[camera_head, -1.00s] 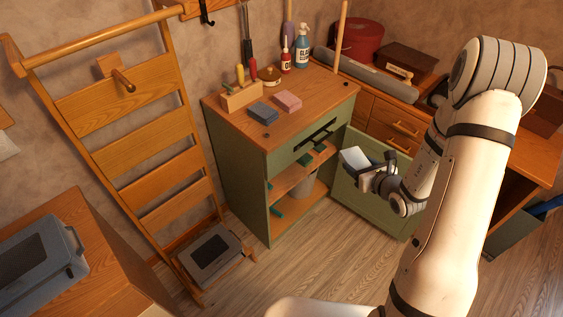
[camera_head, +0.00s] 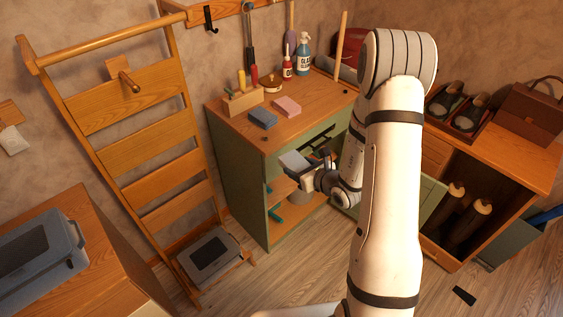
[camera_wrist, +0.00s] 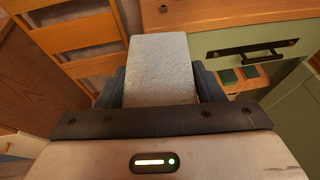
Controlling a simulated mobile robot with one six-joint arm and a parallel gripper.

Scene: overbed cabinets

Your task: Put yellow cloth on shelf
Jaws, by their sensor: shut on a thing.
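My gripper (camera_head: 307,172) is shut on a pale grey, flat rectangular cloth-like piece (camera_head: 294,161); it also shows between the fingers in the wrist view (camera_wrist: 162,68). No yellow cloth can be made out, and the held piece looks grey-white. The gripper is in front of the green cabinet (camera_head: 237,185), at about the height of its open front. A wooden shelf (camera_head: 279,190) shows inside the cabinet, partly hidden behind my gripper and arm. In the wrist view, green pieces (camera_wrist: 229,76) lie in the cabinet's opening.
A blue block (camera_head: 263,118), a pink block (camera_head: 287,107), a wooden tool holder (camera_head: 243,101) and bottles (camera_head: 303,55) stand on the cabinet top. A wooden ladder rack (camera_head: 140,140) leans at left. A desk with shoes (camera_head: 467,112) is at right. Floor before the cabinet is clear.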

